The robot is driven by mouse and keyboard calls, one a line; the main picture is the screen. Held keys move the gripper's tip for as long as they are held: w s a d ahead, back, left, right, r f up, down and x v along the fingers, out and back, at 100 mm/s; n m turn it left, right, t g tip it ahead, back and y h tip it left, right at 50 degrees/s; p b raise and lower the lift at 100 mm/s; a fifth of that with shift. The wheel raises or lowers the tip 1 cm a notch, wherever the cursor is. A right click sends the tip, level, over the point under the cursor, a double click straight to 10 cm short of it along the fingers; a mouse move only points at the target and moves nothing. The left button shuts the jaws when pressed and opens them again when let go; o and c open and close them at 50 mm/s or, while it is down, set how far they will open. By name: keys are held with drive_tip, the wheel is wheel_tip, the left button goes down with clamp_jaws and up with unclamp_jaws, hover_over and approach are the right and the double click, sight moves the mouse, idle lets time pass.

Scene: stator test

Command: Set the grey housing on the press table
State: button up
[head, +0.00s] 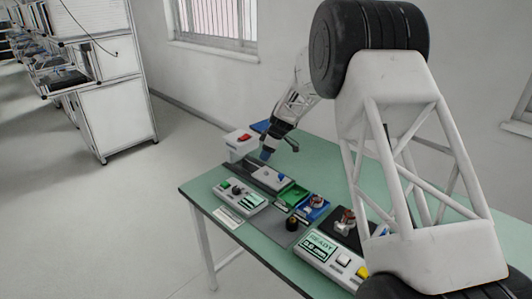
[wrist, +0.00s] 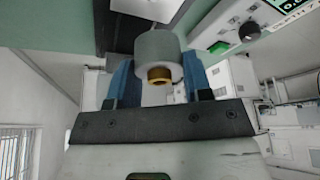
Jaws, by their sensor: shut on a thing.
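My gripper (wrist: 158,82) has blue fingers, shut on the grey housing (wrist: 158,47), a short grey cylinder with a brass-coloured piece (wrist: 159,75) at its near end. In the head view, my gripper (head: 267,153) hangs at the far left of the green table, above the back end of a dark fixture with a light grey block (head: 269,178). The housing cannot be made out there. I cannot tell for sure which part is the press table. In the wrist view, a dark fixture and light plate (wrist: 150,9) lie beyond the housing, which appears apart from them.
A white box with a red switch (head: 243,138) stands close beside my gripper. A control box (head: 240,197), green tray (head: 292,194), blue tray (head: 313,209), black knob (head: 292,224) and READY tester (head: 325,256) crowd the table (head: 197,186).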

drive_tip(key=shift+f, duration=2.25)
drive_tip(key=shift+f, duration=1.45)
drive_tip(key=o, duration=1)
drive_tip(key=shift+r, duration=0.1)
drive_tip(key=shift+v, duration=3.8)
